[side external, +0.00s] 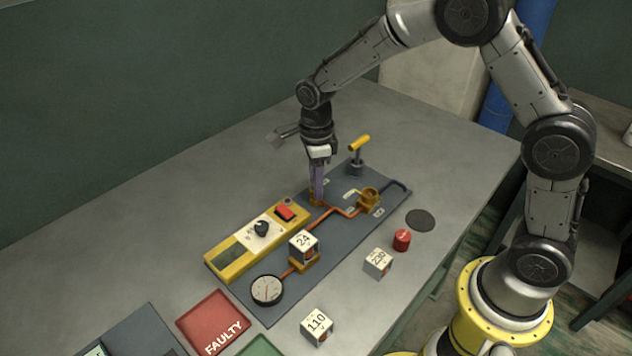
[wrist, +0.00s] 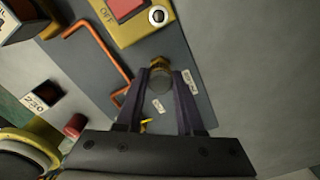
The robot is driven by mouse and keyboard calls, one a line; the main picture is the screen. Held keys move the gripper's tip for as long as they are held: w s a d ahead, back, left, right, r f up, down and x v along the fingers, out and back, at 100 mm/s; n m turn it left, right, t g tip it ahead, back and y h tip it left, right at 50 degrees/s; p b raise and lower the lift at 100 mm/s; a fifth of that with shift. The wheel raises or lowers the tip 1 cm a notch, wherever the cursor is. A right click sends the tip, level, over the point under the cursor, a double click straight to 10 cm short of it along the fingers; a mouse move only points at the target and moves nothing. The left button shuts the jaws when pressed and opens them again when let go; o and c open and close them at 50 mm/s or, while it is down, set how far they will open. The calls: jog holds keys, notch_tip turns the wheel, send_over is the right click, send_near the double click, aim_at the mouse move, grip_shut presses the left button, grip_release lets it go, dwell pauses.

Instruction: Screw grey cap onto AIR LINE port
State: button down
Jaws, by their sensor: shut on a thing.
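My gripper (side external: 317,198) points straight down at the far edge of the dark panel. In the wrist view its two dark fingers (wrist: 160,86) are closed on the sides of the grey cap (wrist: 160,82). The cap sits at a brass port (wrist: 161,63), in line with it; I cannot tell how far the threads are engaged. In the side view the brass base of the port (side external: 315,203) shows below the fingertips, and the cap is hidden between them. A small white label (wrist: 190,81) lies beside the port, too small to read surely.
A yellow control box (side external: 255,240) with a red switch and a T-handled yellow valve (side external: 358,150) flank the port. A second brass fitting (side external: 369,196) joins the orange pipe. A red cap (side external: 402,240) and block 230 (side external: 378,263) stand on the table, whose far left is clear.

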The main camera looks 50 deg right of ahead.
jog(key=shift+f, duration=0.1)
jog(key=shift+m, duration=1.7)
jog(key=shift+c, duration=0.6)
grip_release()
jog(key=shift+m, duration=0.3)
jog(key=shift+r, duration=0.2)
jog(key=shift+r, duration=3.35)
